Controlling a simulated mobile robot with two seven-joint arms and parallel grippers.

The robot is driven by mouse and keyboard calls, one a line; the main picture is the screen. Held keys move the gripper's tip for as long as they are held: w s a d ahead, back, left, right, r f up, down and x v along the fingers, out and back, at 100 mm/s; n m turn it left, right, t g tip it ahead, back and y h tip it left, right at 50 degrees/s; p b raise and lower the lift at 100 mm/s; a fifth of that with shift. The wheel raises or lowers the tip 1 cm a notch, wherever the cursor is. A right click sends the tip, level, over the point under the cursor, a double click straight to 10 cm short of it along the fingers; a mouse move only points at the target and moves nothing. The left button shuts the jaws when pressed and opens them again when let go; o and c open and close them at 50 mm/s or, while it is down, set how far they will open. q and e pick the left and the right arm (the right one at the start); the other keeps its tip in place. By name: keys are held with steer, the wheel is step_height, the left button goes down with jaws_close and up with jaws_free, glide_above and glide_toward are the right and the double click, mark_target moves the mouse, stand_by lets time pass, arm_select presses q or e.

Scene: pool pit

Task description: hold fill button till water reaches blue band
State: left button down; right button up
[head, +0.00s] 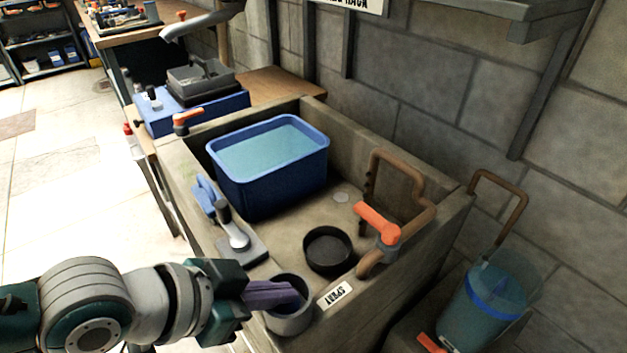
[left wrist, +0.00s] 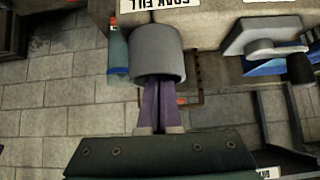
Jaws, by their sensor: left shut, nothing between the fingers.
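My left gripper (head: 292,293) is shut and empty, its purple fingers reaching into the mouth of a grey round collar (head: 289,321) at the sink's front corner. In the left wrist view the fingers (left wrist: 158,88) go under the collar (left wrist: 158,50), beside a label (left wrist: 160,8) that seems to read SOAK FILL. No button face shows; the collar hides the fingertips, so I cannot tell whether they touch one. A clear bucket (head: 478,318) with a blue band (head: 495,297) stands at the lower right. Its water line is hard to make out. My right gripper is out of view.
A blue tub (head: 268,188) of water stands in the stone sink (head: 445,222). A black round dish (head: 328,250), an orange-handled tap (head: 378,224) and a grey lever (head: 233,228) are near the collar. Open floor (head: 60,190) lies to the left.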

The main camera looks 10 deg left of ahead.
mark_target(276, 309)
arm_select(q)
steer(key=shift+s+a+f, duration=0.25)
steer(key=shift+s+f, duration=0.25)
steer(key=shift+f, duration=0.1)
steer(key=r+p, duration=0.4)
steer(key=r, duration=0.1)
steer(key=shift+w+d+p, duration=0.15)
steer(key=shift+w+p, duration=0.05)
steer(key=shift+p, duration=0.1)
steer(key=p+v, duration=0.2)
steer(key=v, duration=0.7)
steer(key=shift+r+p, duration=0.4)
steer(key=shift+r, duration=0.1)
